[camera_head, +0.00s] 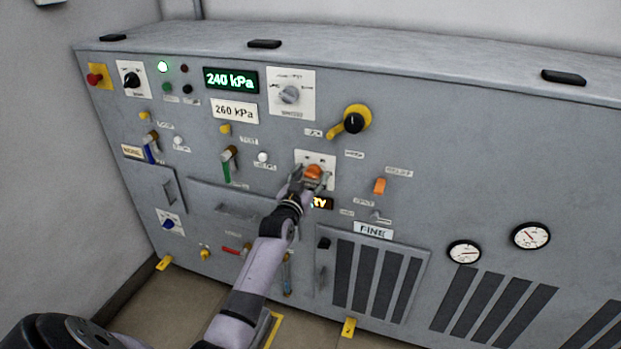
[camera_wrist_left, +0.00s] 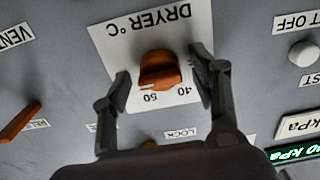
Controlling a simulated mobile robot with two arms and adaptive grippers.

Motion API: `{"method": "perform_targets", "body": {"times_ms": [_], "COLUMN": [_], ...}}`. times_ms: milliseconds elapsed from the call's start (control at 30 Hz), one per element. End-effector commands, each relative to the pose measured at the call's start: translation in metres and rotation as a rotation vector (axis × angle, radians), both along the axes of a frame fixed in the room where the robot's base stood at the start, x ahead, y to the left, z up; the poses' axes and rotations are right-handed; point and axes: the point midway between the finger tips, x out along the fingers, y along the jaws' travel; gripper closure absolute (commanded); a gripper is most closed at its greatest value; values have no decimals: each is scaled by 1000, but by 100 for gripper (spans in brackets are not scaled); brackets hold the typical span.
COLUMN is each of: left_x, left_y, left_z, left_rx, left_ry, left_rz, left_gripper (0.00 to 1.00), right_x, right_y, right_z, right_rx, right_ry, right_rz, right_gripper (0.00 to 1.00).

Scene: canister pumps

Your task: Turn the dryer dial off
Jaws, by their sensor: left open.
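The dryer dial (camera_head: 314,171) is an orange knob on a white plate in the middle of the grey panel. In the left wrist view the dial (camera_wrist_left: 160,72) appears upside down, on its plate (camera_wrist_left: 112,40) marked "DRYER °C" with 40 and 50 readable. My left gripper (camera_head: 309,183) is open in front of the plate. In the left wrist view its fingers (camera_wrist_left: 161,78) stand on either side of the knob with gaps showing. The dial's exact setting is unclear, and the gripper hides part of the plate in the head view. My right gripper is not in view.
An orange lever (camera_head: 379,186) lies to the right of the dial, and a yellow-and-black rotary handle (camera_head: 352,122) above right. A green-handled switch (camera_head: 227,165) and a white button (camera_head: 263,157) are to the left. A green display (camera_head: 231,80) reads 240 kPa.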

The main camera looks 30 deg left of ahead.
Motion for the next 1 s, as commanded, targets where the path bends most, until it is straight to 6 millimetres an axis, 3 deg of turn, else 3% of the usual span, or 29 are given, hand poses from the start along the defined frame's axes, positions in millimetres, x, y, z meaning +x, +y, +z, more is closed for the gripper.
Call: {"method": "perform_targets", "body": {"times_ms": [167,867,1000], "left_x": [0,0,0], "left_y": [0,0,0], "left_z": [0,0,0], "left_rx": [0,0,-3], "left_ry": [0,1,0], "left_rz": [0,0,0], "left_gripper": [45,91,93], "right_x": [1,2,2], "right_y": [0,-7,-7], "right_z": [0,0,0], "right_rx": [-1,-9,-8], "right_ry": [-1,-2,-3], "right_rz": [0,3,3], "right_gripper": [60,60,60]}}
